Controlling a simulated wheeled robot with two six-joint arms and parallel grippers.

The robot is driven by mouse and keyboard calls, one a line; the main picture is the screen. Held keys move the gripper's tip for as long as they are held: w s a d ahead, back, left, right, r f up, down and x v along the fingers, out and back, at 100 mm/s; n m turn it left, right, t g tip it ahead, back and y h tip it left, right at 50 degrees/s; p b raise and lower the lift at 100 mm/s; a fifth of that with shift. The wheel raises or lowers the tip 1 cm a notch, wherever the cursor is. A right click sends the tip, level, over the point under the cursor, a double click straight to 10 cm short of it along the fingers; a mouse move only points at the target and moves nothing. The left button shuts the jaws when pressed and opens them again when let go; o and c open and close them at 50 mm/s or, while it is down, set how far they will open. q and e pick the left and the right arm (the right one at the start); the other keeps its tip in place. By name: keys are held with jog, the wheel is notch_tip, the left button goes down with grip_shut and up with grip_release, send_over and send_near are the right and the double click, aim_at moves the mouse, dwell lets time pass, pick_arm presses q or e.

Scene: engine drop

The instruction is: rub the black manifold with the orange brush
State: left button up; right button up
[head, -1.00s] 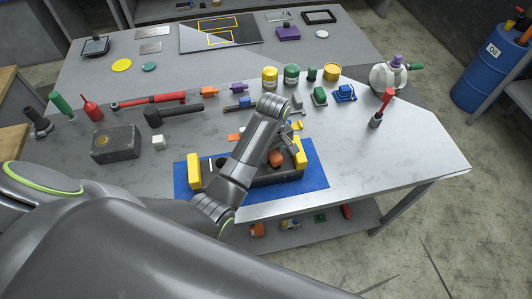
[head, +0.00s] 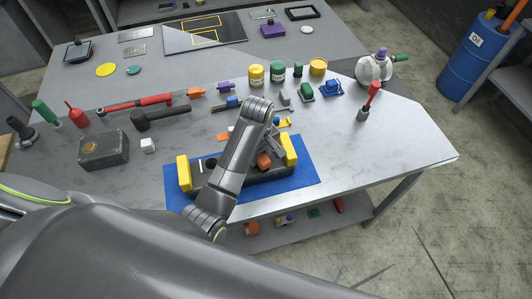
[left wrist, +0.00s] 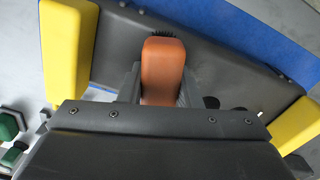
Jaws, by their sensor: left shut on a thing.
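The black manifold (head: 262,188) lies on a blue mat (head: 305,182) near the front edge of the table, with a yellow block (head: 184,173) at its left end and another yellow block (head: 288,150) at its right end. My left gripper (left wrist: 161,88) is shut on the orange brush (left wrist: 163,72). The brush also shows in the head view (head: 264,160), partly behind my arm. In the left wrist view the dark bristles lie over the manifold (left wrist: 235,60); I cannot tell whether they touch it. My right gripper is not in view.
A dark grey box (head: 104,149), a white cube (head: 148,145) and a black hammer (head: 158,115) lie left of the mat. Several small parts and tins stand behind it.

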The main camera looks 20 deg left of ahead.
pick_arm(q)
jog(key=shift+s+a+f, duration=0.1)
jog(key=shift+s+a, duration=0.55)
jog(key=shift+a, duration=0.25)
jog(key=shift+s+a, duration=0.65)
jog(key=shift+a, duration=0.25)
jog(key=shift+s+a, duration=0.4)
jog(key=shift+a, duration=0.2)
jog(key=shift+s+a, duration=0.35)
jog(key=shift+a, duration=0.25)
jog(key=shift+w+d, duration=0.75)
jog(key=shift+d, duration=0.35)
jog(key=shift+w+d, duration=0.7)
jog(key=shift+d, duration=0.4)
jog(key=shift+w+d, duration=0.75)
jog(key=shift+d, duration=0.35)
jog(key=shift+w+d, duration=0.3)
jog(key=shift+d, duration=0.2)
jog(key=shift+w+d, duration=0.25)
jog(key=shift+d, duration=0.25)
jog(key=shift+w+r, duration=0.1)
jog(key=shift+r, duration=2.95)
